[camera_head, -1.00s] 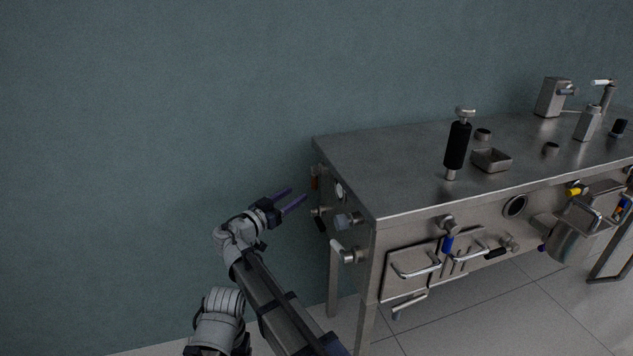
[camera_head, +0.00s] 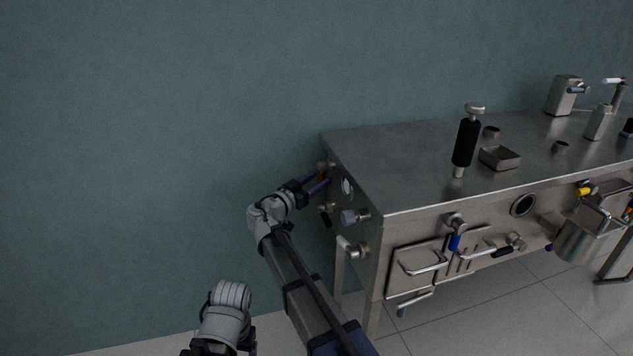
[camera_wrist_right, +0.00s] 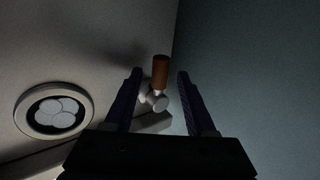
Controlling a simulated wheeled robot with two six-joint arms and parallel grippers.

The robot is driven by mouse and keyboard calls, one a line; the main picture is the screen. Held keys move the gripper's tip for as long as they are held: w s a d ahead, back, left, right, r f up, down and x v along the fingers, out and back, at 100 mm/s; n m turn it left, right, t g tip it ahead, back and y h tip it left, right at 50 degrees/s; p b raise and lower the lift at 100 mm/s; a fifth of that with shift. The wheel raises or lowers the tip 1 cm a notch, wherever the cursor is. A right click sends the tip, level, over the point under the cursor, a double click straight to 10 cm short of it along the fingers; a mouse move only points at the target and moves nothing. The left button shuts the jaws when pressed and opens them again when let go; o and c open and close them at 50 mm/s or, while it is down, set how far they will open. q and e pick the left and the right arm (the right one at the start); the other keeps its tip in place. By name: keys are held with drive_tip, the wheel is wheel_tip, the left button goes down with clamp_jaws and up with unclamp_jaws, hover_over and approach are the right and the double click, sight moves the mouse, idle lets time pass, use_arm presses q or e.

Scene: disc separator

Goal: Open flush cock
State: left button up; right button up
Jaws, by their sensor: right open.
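My right gripper (camera_head: 318,183) is open at the left end panel of the steel table, its purple fingers pointing right toward the panel. In the right wrist view a cock with an orange-brown handle (camera_wrist_right: 160,72) stands upright on a metal valve body (camera_wrist_right: 154,101). The handle appears in the gap between the two open fingertips, with room on both sides; I cannot tell how deep it sits. In the head view the fingers largely cover this cock. My left gripper is not in view.
A round gauge or port (camera_wrist_right: 54,115) sits beside the cock on the panel. A black-handled cock (camera_head: 326,216), a metal fitting (camera_head: 354,216) and a white-handled valve (camera_head: 352,246) stick out lower on the table's end (camera_head: 360,190). The wall is close behind.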

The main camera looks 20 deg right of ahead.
sight(319, 169)
drive_tip(key=shift+c, duration=0.4)
clamp_jaws()
drive_tip(key=shift+s+r+n+y+p, duration=0.2)
drive_tip(key=shift+r+n+y+p, duration=0.1)
drive_tip(key=shift+p, duration=0.45)
drive_tip(key=shift+s+r+n+g+y+p, duration=0.45)
drive_tip(key=shift+r+n+g+p, duration=0.3)
drive_tip(key=shift+n+g+p, duration=1.45)
drive_tip(key=shift+s+r+n+g+y+p, duration=0.4)
drive_tip(key=shift+r+n+g+p, duration=0.6)
drive_tip(key=shift+p, duration=2.15)
drive_tip(key=shift+s+r+n+g+y+p, duration=0.3)
drive_tip(key=shift+r+n+g+y+p, duration=0.25)
drive_tip(key=shift+n+g+p, duration=1.75)
drive_tip(key=shift+r+t+p, duration=0.1)
drive_tip(key=shift+t+p, duration=0.2)
drive_tip(key=shift+p, duration=0.1)
